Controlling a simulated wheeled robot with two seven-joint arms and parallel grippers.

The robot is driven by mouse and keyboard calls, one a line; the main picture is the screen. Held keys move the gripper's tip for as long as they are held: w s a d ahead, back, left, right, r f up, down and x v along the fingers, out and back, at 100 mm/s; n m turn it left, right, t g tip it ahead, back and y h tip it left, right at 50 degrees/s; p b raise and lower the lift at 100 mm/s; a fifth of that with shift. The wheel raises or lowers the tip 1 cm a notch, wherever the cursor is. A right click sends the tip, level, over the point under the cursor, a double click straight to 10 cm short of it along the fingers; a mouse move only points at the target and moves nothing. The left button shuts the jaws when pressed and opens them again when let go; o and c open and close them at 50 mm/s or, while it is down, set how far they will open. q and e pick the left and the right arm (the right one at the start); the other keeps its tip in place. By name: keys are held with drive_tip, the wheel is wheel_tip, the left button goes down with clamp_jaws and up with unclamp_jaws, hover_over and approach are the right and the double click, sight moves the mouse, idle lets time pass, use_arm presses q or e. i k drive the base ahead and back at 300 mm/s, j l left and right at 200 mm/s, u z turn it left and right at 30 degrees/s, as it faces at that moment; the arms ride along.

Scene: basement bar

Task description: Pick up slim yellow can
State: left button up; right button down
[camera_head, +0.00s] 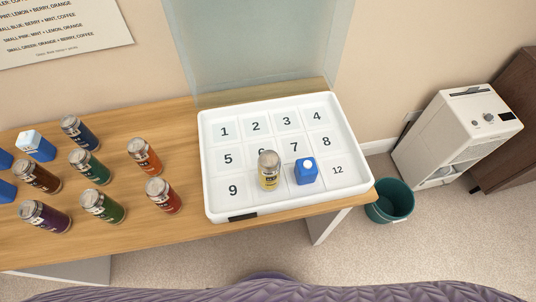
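The slim yellow can (268,171) has a silver top and stands upright in the white numbered tray (212,200). It covers the cell below number 6, and its top partly hides the 6. Neither of my grippers shows in the head view.
Several cans, including a red can (163,195) and an orange can (145,155), stand on the wooden table (190,140) left of the tray. A translucent panel (260,45) rises behind the tray. A green bin (392,202) and white appliance (455,140) stand on the right.

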sight(269, 162)
drive_tip(key=k+j, duration=0.15)
drive_tip(key=j, duration=0.15)
drive_tip(key=k+j+u, duration=0.1)
drive_tip(key=j, duration=0.2)
drive_tip(key=k+j, duration=0.2)
drive_tip(key=k+j+u, duration=0.1)
drive_tip(key=j, duration=0.3)
drive_tip(key=i+l, duration=0.25)
drive_tip(key=i, duration=0.15)
